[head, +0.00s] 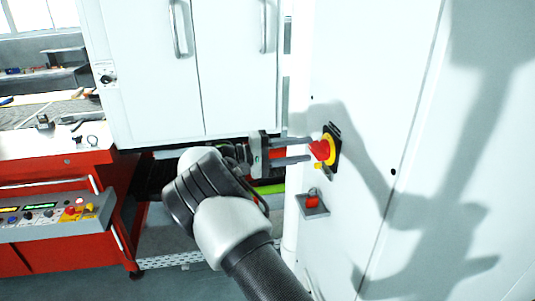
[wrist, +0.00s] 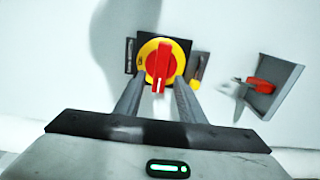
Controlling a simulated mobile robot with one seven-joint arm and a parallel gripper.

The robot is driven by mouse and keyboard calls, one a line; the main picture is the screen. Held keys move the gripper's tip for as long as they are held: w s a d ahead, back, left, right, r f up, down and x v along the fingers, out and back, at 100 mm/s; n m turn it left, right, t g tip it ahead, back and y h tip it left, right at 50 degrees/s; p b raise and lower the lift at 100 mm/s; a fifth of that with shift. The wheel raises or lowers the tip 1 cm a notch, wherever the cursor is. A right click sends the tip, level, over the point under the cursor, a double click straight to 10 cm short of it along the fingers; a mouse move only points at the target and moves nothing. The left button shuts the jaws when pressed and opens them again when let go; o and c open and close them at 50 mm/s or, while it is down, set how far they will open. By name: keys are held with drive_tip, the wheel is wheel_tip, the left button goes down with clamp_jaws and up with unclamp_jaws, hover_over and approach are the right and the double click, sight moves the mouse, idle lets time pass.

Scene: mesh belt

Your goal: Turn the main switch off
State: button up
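The main switch (head: 320,149) is a red rotary handle on a yellow round plate with a black square backing, on a white cabinet face. In the wrist view the red handle (wrist: 161,66) stands roughly upright, its white-marked end pointing down toward my gripper. My gripper (head: 308,149) reaches to the switch from the left. Its two grey fingers are apart, and in the wrist view my gripper (wrist: 158,95) has one finger on each side of the handle's lower end. I cannot tell whether either finger touches the handle.
A grey holder with a red part (head: 312,202) sits on the cabinet below the switch; it also shows in the wrist view (wrist: 268,84). A small yellow tab (wrist: 195,84) is beside the switch. White double-door cabinet (head: 190,70) and a red bench (head: 50,170) with buttons stand to the left.

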drive_tip(key=s+a, duration=0.3)
drive_tip(key=a, duration=1.1)
drive_tip(key=shift+a, duration=0.3)
